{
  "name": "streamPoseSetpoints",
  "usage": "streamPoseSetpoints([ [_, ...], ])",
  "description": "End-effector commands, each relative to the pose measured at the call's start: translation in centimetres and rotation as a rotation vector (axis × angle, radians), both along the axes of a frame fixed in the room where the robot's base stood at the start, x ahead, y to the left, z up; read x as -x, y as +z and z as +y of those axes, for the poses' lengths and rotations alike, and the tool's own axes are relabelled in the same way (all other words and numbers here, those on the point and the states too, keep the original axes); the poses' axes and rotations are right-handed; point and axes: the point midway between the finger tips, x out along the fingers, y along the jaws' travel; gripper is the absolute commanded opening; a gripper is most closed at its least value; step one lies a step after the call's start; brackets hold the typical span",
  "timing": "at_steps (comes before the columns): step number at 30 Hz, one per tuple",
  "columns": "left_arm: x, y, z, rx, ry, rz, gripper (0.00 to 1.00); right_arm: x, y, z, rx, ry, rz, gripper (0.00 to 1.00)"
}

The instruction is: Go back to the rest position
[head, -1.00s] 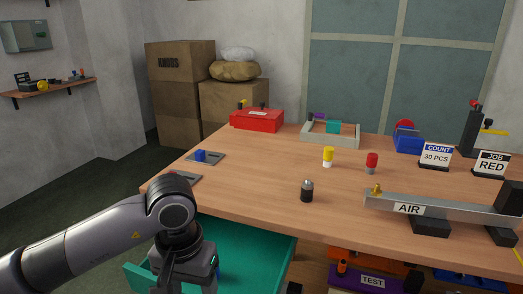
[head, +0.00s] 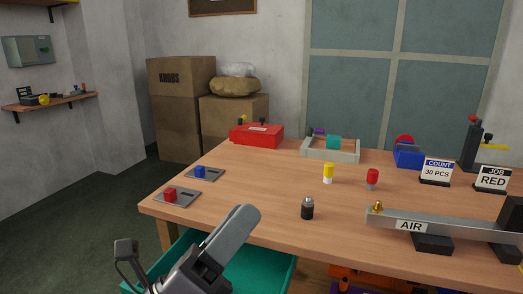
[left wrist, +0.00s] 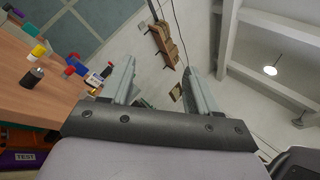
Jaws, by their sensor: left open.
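My left gripper (left wrist: 160,85) is open and empty in the left wrist view, its two fingers apart and pointing up toward the wall and ceiling. In the head view my left arm and gripper (head: 228,240) rise at the lower middle, in front of the table's front edge and over the open teal drawer (head: 268,268). The gripper touches nothing that I can see. My right gripper is not in view.
A red box (head: 257,135) stands at the back.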

Motion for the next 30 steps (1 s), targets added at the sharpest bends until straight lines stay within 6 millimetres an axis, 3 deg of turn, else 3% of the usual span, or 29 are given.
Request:
streamPoseSetpoints([
  [6,-3.5,-6.1,8.1,0.466,0.15,0.587,0.6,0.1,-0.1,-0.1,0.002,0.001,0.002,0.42],
  [11,-3.1,-13.4,13.3,0.813,0.285,0.987,0.6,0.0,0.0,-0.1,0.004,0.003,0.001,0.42],
  [14,-1.2,-18.4,15.8,1.028,0.391,1.218,0.6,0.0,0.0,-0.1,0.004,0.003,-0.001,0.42],
  [18,3.3,-24.7,18.2,1.311,0.563,1.502,0.6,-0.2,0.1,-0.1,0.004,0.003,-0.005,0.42],
  [21,6.7,-27.8,19.1,1.465,0.681,1.646,0.6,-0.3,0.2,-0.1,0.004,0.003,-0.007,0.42],
  [30,15.6,-32.6,19.9,1.771,1.002,1.91,0.6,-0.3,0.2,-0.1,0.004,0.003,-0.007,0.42],
])
